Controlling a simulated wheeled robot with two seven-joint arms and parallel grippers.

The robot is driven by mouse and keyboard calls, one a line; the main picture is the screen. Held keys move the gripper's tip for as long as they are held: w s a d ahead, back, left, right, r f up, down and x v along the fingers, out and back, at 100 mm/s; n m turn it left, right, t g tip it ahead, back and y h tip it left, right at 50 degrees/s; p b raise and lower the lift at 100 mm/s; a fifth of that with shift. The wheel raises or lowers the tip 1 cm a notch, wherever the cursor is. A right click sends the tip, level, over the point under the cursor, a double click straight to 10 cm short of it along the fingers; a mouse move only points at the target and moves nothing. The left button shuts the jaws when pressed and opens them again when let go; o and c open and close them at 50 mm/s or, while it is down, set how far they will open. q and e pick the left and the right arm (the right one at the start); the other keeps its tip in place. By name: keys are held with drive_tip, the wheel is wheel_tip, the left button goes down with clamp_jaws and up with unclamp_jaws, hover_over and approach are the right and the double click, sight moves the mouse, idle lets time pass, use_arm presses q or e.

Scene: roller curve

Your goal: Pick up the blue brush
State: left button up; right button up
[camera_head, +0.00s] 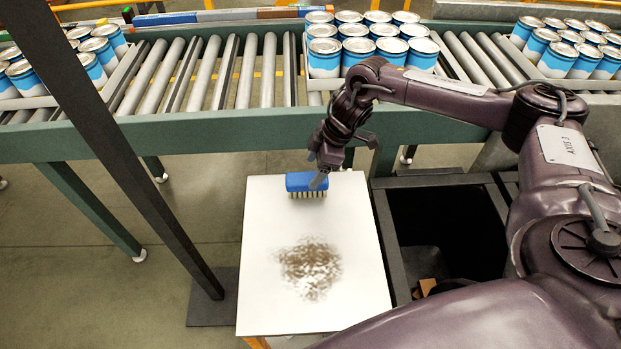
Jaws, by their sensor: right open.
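The blue brush (303,184) lies near the far edge of a white board (262,250), its pale bristles pointing toward the near side. A brown smudge (308,268) marks the middle of the board. My right gripper (316,172) is open just above the right part of the brush, with one finger in front of the blue body. I cannot tell whether it touches the brush. My left gripper is not in view.
A roller conveyor (240,75) runs across the back, carrying trays of blue and white cans (357,50). A dark open bin (450,230) stands right of the board. A dark post (120,150) slants down at left.

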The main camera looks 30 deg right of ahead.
sight(308, 178)
drive_tip(key=shift+p+x, duration=0.55)
drive_tip(key=shift+x, duration=0.65)
drive_tip(key=x, duration=0.2)
drive_tip(key=shift+f, duration=0.3)
drive_tip(key=shift+w+a, duration=0.1)
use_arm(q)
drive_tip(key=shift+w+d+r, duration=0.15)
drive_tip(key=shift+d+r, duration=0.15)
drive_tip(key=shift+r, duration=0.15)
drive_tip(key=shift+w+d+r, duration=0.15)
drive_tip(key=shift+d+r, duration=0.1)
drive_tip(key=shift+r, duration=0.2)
use_arm(e)
drive_tip(key=shift+f, duration=0.1)
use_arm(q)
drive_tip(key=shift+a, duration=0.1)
use_arm(e)
drive_tip(key=shift+f, duration=0.15)
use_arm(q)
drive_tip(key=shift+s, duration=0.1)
use_arm(e)
drive_tip(key=c, duration=1.1)
